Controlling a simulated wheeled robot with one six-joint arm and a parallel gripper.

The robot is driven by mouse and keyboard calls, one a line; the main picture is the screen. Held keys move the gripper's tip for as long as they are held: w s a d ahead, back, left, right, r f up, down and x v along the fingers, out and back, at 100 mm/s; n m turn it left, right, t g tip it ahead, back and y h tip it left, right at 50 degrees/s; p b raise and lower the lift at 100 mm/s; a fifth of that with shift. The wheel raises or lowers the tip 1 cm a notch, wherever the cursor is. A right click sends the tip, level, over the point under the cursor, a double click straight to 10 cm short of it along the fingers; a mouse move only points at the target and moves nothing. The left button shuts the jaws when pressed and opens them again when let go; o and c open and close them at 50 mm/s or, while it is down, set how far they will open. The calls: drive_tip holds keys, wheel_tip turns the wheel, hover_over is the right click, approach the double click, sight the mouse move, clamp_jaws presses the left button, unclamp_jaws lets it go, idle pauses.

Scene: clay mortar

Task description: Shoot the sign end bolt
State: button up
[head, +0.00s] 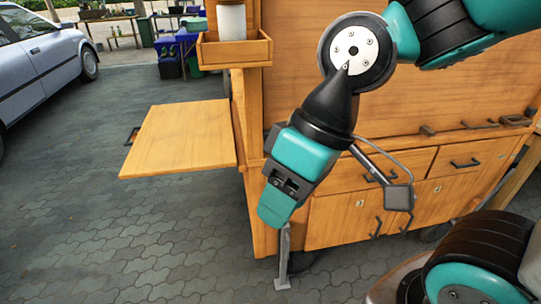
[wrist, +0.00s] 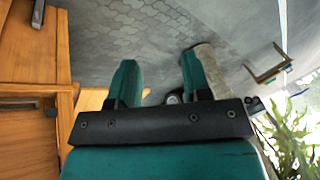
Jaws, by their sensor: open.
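My gripper (head: 274,212) hangs down in front of the left end of a wooden cart (head: 258,215). In the wrist view its two teal fingers (wrist: 158,68) stand apart, and nothing is clearly held between them. A small dark round thing shows low in the gap; I cannot tell what it is. A folded-out wooden leaf (head: 182,138) sticks out from the cart's left side, with a small dark bracket (head: 131,136) at its far left edge. I cannot make out a sign or an end bolt in either view.
A grey post with a flat foot (head: 283,265) stands on the paving just below my gripper. The cart front has drawers and doors with dark handles (head: 465,164). A car (head: 40,55) stands at the left. Paving between them is clear.

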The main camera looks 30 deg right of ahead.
drive_tip(key=w+d+f+m+t+y+b, duration=0.25)
drive_tip(key=w+f+m+b, duration=0.25)
drive_tip(key=w+f+b, duration=0.3)
drive_tip(key=w+d+f+m+t+y+b, duration=0.2)
drive_tip(key=w+d+f+m+t+b, duration=0.2)
drive_tip(key=w+f+b, duration=0.35)
drive_tip(key=w+d+f+m+t+h+b, duration=0.1)
drive_tip(key=d+f+m+t+h+b, duration=0.3)
drive_tip(key=d+m+b, duration=0.5)
drive_tip(key=w+d+f+m+t+h+b, duration=0.25)
drive_tip(key=d+m+t+b, duration=0.35)
drive_tip(key=d, duration=0.7)
drive_tip(key=shift+n+t+h, duration=0.3)
drive_tip(key=shift+n+t, duration=0.15)
drive_tip(key=shift+n, duration=0.05)
drive_tip(key=w+p, duration=0.4)
drive_tip(key=w, duration=0.1)
drive_tip(key=w+a+p, duration=0.1)
drive_tip(key=w+p, duration=0.3)
drive_tip(key=w, duration=0.2)
drive_tip(key=w+a+p, duration=0.1)
drive_tip(key=w+p, duration=0.3)
drive_tip(key=w, duration=0.1)
drive_tip(key=shift+w+a+r, duration=0.15)
drive_tip(key=shift+w, duration=0.05)
clamp_jaws()
